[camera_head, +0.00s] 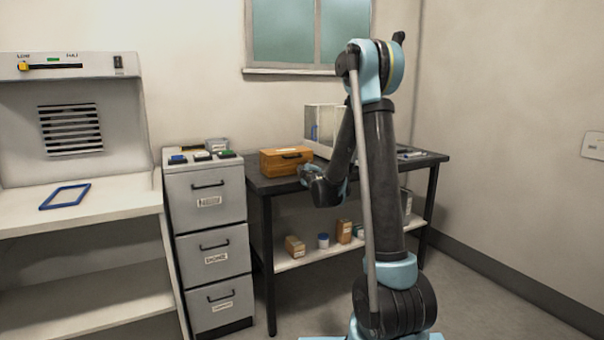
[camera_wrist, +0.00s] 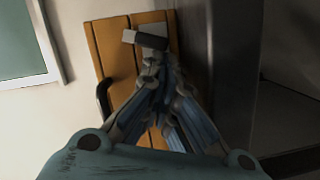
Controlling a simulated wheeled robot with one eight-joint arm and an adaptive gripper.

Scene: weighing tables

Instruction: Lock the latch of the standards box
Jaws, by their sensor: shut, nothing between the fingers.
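The standards box (camera_head: 286,161) is an orange-brown wooden box with a dark handle on its front, on the dark table. It also shows in the wrist view (camera_wrist: 110,45), turned on its side, with its black handle (camera_wrist: 103,98) at the left. A small latch (camera_wrist: 145,39), light at one end and dark grey at the other, is on the box face just beyond my fingertips. My gripper (camera_wrist: 157,66) is shut and empty, pointing at the box close to the latch. Whether it touches the latch I cannot tell. In the head view my gripper (camera_head: 308,175) is at the box's front right.
The dark table (camera_head: 262,187) has a white glass-sided case (camera_head: 320,122) behind the box. A grey drawer cabinet (camera_head: 210,235) stands to the left, and a fume hood (camera_head: 70,110) beyond it. The lower shelf (camera_head: 285,264) holds several small containers.

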